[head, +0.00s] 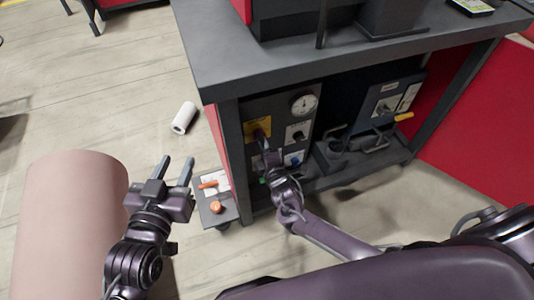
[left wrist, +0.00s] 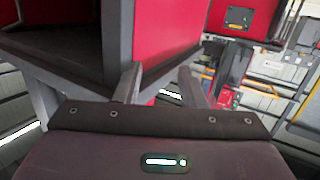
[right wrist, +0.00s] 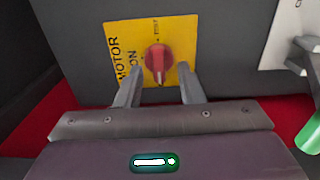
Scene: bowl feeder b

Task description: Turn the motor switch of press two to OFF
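The motor switch is a red knob (right wrist: 158,60) on a yellow plate (right wrist: 120,42) lettered MOTOR and ON, turned sideways in the right wrist view. The knob's grip points down in that view. The yellow plate (head: 252,128) also shows on the grey panel under the bench in the head view; my right gripper partly covers it. My right gripper (right wrist: 158,82) is open and faces the knob, its fingertips on either side and just short of it; contact cannot be told. My left gripper (head: 176,162) is open and empty, left of the bench. No press number is readable.
A dial gauge (head: 303,104) and other controls share the panel (head: 275,104). The bench top (head: 290,60) overhangs it. A small box with orange controls (head: 215,207) stands at the bench's left leg. A white roll (head: 184,117) lies on open floor.

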